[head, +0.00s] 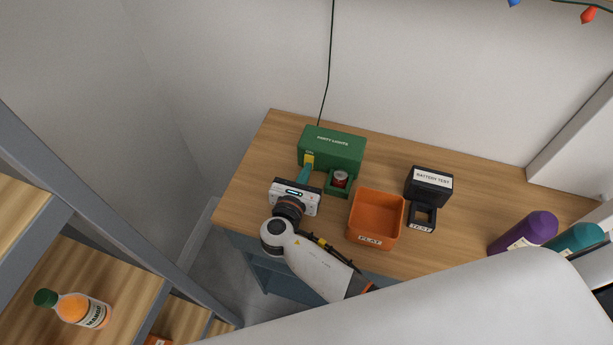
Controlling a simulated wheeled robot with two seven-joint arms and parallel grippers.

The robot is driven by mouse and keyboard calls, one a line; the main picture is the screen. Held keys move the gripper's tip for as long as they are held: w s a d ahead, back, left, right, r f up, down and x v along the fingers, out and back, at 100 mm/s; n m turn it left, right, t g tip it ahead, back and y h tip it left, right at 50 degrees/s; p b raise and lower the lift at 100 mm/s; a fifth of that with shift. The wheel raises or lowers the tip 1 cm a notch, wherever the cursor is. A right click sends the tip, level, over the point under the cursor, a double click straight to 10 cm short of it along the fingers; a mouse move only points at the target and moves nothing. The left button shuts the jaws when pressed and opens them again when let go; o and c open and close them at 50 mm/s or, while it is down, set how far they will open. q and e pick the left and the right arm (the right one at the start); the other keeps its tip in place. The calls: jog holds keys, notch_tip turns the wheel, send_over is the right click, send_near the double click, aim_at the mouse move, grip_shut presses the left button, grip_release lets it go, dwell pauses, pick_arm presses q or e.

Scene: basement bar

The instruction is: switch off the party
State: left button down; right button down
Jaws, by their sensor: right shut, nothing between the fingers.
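The green box labelled PARTY LIGHTS (335,143) stands at the back left of the wooden counter, against the wall. A yellow part (308,159) shows at the left of its front face. A small green holder (333,191) at its front right has a red, silver-topped cylinder (340,179) standing in it. My right gripper (304,173) is shut and empty, its teal fingers pointing at the box just below the yellow part. I cannot tell whether they touch it. My left gripper is out of view.
Purple (526,232) and teal (574,243) bottles are at the counter's right. A dark cable (330,70) runs up from the box. A shelf with an orange bottle (74,309) is lower left.

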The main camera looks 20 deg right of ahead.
jog(key=shift+w+r, duration=0.1)
jog(key=shift+w, duration=0.05)
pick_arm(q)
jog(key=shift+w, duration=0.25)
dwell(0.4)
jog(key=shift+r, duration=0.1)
